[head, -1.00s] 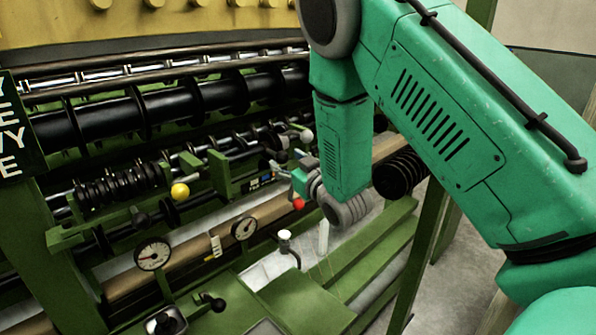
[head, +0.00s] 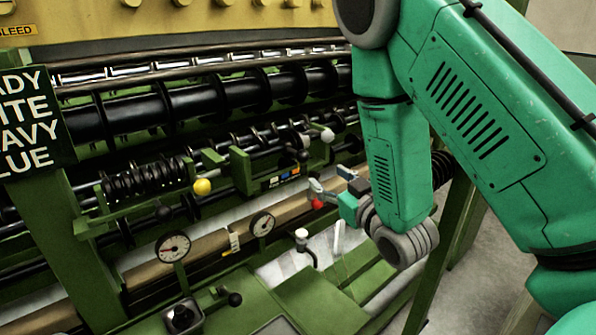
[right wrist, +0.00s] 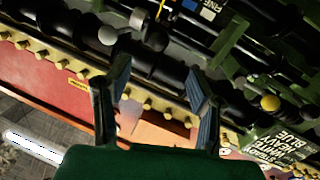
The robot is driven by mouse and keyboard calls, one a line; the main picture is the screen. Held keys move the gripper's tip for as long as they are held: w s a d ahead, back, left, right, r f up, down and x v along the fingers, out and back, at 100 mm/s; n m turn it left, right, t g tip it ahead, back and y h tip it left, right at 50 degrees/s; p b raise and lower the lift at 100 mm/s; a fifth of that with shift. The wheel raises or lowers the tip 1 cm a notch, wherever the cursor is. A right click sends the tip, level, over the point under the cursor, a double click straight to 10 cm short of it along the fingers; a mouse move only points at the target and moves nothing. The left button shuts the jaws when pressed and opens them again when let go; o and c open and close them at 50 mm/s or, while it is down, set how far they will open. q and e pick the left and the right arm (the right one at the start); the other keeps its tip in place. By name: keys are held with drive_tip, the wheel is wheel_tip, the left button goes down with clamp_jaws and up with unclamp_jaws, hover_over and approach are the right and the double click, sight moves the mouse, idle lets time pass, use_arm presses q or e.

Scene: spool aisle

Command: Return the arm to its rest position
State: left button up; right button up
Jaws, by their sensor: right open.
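My right arm, green with grey joints, comes in from the right in the head view and bends down in front of the machine. Its gripper (head: 332,182) is small there, with its fingers apart and pointing left and away. In the right wrist view, the two fingers of the right gripper (right wrist: 160,78) stand wide apart with nothing between their pads. A red knob (head: 317,203) shows just below the gripper; I cannot tell whether they touch. My left gripper is not in view.
The green machine fills the left and middle, with black rollers (head: 220,98), a yellow knob (head: 202,187), a white knob (head: 327,136) and two dials (head: 173,247). A lettered sign (head: 30,118) stands at the left. Grey floor (head: 470,240) is clear at the right.

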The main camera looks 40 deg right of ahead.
drive_tip(key=s+a+f+g+y+b, duration=0.1)
drive_tip(key=s+a+f+g+b, duration=0.2)
drive_tip(key=f, duration=0.9)
drive_tip(key=s+a+f+g+b, duration=0.1)
drive_tip(key=s+a+f+g, duration=0.3)
drive_tip(key=f, duration=0.8)
drive_tip(key=s+a+f+g+b, duration=0.2)
drive_tip(key=s+f+g, duration=0.3)
drive_tip(key=s+f, duration=0.3)
drive_tip(key=s+a+f+g+y+b, duration=0.1)
drive_tip(key=s+a+f+g, duration=0.3)
drive_tip(key=s+f, duration=0.4)
drive_tip(key=s+g+b, duration=0.1)
drive_tip(key=s, duration=0.3)
drive_tip(key=shift+s+f, duration=0.3)
drive_tip(key=shift+s, duration=0.05)
